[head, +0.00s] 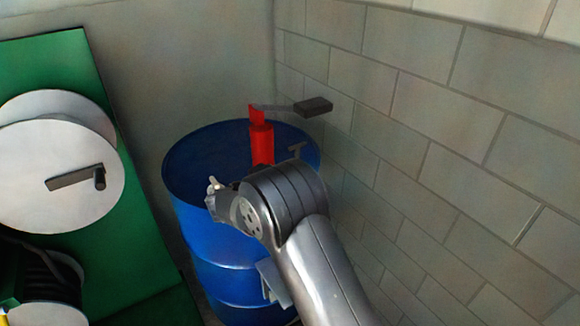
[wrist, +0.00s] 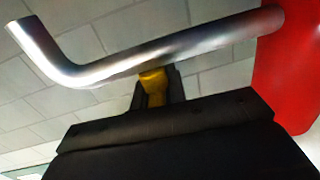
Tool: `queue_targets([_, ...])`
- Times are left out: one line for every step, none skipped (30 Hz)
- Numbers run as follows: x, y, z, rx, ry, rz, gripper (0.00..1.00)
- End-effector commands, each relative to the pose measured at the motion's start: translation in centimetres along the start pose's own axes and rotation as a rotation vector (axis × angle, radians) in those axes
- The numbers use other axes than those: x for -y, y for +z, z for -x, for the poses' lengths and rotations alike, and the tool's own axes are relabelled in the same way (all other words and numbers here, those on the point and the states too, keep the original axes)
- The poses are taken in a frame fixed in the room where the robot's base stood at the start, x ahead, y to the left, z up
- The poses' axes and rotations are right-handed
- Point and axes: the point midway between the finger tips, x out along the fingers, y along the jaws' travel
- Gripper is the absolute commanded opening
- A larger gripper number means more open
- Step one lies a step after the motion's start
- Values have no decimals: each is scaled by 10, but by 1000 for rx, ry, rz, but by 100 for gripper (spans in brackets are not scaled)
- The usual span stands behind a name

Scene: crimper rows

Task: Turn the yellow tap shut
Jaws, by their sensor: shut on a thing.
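The yellow tap (wrist: 152,83) shows in the wrist view just under a bent silver pipe (wrist: 180,45). The pipe runs into a red body (wrist: 292,65) at the right. My gripper (wrist: 155,92) is shut on the yellow tap, with dark fingers on both sides of it. Only the upper part of the tap shows; the dark gripper body covers the lower part of the view. In the head view a red pump (head: 261,140) stands upright on a blue drum (head: 190,170). My arm covers the front of the drum there, and the tap cannot be made out.
A crank with a black grip (head: 313,107) sticks out right from the pump top, near the tiled wall (head: 440,130). A green board (head: 130,240) with white reels (head: 70,165) stands at the left. A plain wall (head: 190,80) lies behind the drum.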

Motion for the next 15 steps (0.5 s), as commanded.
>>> queue_targets([0,-2,0,-2,22,-1,0])
queue_targets([0,-2,0,-2,36,-1,0])
queue_targets([0,-1,0,-2,51,0,0])
queue_targets([0,-2,0,-3,61,-1,0])
queue_targets([-1,-2,0,-3,70,-2,0])
queue_targets([-1,-2,0,-3,81,-2,0])
queue_targets([-1,-2,0,-2,88,-2,0])
queue_targets([-1,-2,-1,-2,94,-2,0])
queue_targets([-1,-2,-1,-3,101,-2,0])
queue_targets([-2,-2,-1,-3,105,-2,0])
queue_targets([-2,-2,-1,-3,109,-1,0])
queue_targets([-2,-2,-1,-4,112,-1,0])
queue_targets([-2,-2,-1,-4,114,-1,0])
queue_targets([-2,-2,-1,-4,115,-1,0])
queue_targets([-2,-2,-1,-4,116,-1,0])
